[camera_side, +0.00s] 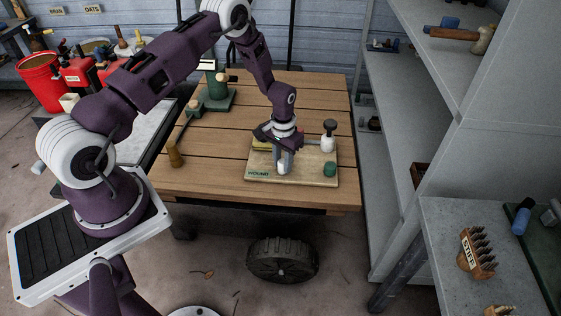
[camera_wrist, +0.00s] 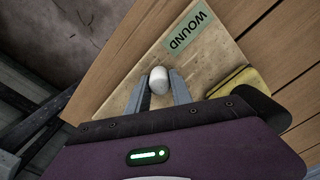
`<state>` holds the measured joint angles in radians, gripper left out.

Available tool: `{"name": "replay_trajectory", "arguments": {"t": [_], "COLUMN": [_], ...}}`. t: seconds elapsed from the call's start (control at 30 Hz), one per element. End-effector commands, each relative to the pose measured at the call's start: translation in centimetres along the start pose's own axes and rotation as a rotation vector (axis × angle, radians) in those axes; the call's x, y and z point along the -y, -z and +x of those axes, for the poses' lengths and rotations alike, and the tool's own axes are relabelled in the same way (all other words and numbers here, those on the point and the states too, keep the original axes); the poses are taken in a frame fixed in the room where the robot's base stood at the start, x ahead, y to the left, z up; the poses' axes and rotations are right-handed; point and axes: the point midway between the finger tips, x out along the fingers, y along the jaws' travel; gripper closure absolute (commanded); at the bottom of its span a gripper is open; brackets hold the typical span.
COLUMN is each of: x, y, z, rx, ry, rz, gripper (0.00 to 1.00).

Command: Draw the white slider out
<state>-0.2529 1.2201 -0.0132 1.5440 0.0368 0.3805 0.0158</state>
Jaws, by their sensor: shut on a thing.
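The white slider (camera_wrist: 159,80) is a small, rounded white piece between the two grey fingers of my gripper (camera_wrist: 158,93) in the wrist view. The fingers are shut on it from both sides. In the side view, the white slider (camera_side: 283,169) shows low at the fingertips of my gripper (camera_side: 283,163), over the front half of a pale wooden board (camera_side: 312,179) marked WOUND. My gripper points down, and its fingers hide part of the slider. I cannot tell whether the slider touches the board.
A white jar with a dark knob (camera_side: 328,136) and a green jar (camera_side: 330,169) stand to the right on the board. A yellow pad (camera_wrist: 232,82) lies beside my gripper. A green stand (camera_side: 217,97) is at the table's back left.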

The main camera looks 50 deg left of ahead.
Motion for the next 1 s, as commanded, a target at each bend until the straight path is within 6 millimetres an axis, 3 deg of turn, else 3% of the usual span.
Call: {"name": "replay_trajectory", "arguments": {"t": [0.3, 0.67, 0.7, 0.8, 1.0], "x": [-5.4, -6.2, -6.2, -6.2, -6.1], "y": [3.7, 4.2, 4.2, 4.1, 4.1], "z": [0.0, -0.1, -0.1, -0.1, -0.1], "rx": [-0.008, -0.007, -0.008, -0.007, -0.005], "ry": [0.000, -0.003, -0.003, -0.003, -0.002], "rz": [0.004, 0.002, 0.002, 0.002, 0.002], "gripper": [1.00, 1.00, 0.72, 0.52, 0.51]}}
